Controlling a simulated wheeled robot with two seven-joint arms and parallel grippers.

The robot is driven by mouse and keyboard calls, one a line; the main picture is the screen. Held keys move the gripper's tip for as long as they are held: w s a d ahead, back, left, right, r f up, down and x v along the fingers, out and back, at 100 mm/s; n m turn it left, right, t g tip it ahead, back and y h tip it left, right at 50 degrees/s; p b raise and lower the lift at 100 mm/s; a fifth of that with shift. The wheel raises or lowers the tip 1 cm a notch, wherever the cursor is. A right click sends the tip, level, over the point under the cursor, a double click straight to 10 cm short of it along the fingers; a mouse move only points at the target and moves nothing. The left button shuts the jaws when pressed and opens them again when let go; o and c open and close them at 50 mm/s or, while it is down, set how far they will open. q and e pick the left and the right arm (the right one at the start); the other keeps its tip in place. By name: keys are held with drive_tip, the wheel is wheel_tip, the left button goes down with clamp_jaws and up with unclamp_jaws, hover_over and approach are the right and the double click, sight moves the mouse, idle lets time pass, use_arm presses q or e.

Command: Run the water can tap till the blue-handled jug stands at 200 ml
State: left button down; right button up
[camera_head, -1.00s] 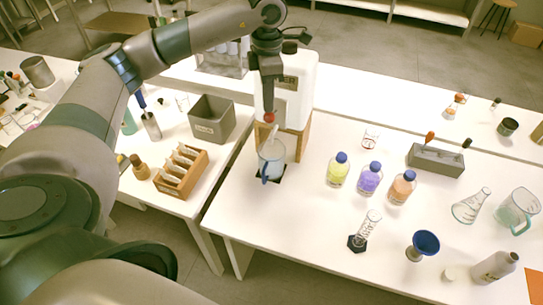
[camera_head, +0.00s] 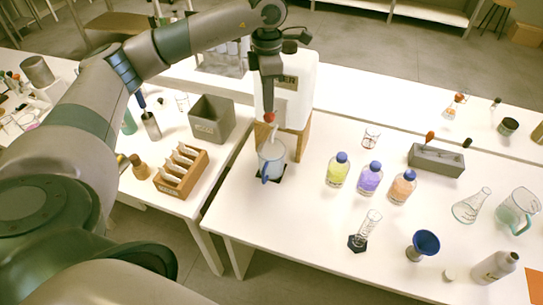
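The white water can (camera_head: 299,90) stands on a wooden stand (camera_head: 297,142) at the table's back left. Its red-topped tap (camera_head: 269,117) faces front. The blue-handled jug (camera_head: 271,157) stands upright under the tap on a dark mat (camera_head: 283,176). Bluish water shows in the jug, and a pale stream seems to run from the tap. The level against the marks is too small to read. My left gripper (camera_head: 268,106) points down at the tap from above; its fingers are seen edge-on, so I cannot tell if they are shut. My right gripper is not in view.
Yellow (camera_head: 338,172), purple (camera_head: 369,180) and orange (camera_head: 402,188) bottles stand right of the jug. A measuring cylinder (camera_head: 366,230) and a blue funnel (camera_head: 425,243) stand near the front. A grey bin (camera_head: 211,120) and a wooden rack (camera_head: 181,171) sit on the left table.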

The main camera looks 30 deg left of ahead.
sight(268, 123)
use_arm(q)
drive_tip(key=shift+f+b, duration=2.25)
drive_tip(key=shift+f, duration=0.6)
idle(0.7)
drive_tip(key=shift+r+p, duration=0.5)
drive_tip(key=shift+r, duration=0.9)
idle(3.0)
